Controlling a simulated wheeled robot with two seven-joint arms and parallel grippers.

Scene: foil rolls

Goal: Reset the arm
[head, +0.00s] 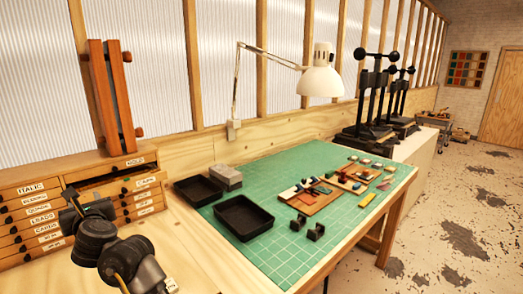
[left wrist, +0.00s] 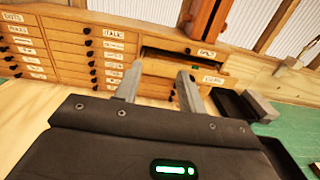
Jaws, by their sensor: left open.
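My left arm (head: 105,255) reaches in at the lower left of the head view. Its gripper (head: 70,203) is in front of the wooden drawer cabinet (head: 35,240). In the left wrist view the two grey fingers of the left gripper (left wrist: 158,75) stand apart with nothing between them. They point toward the labelled drawers, with one drawer (left wrist: 180,58) pulled open behind them. My right gripper is not in view.
A green cutting mat (head: 285,250) holds black trays (head: 244,220), wooden boards (head: 300,207) with small pieces, and dark blocks (head: 315,231). A desk lamp (head: 321,80) and black presses (head: 375,95) stand behind. The mat's front area is clear.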

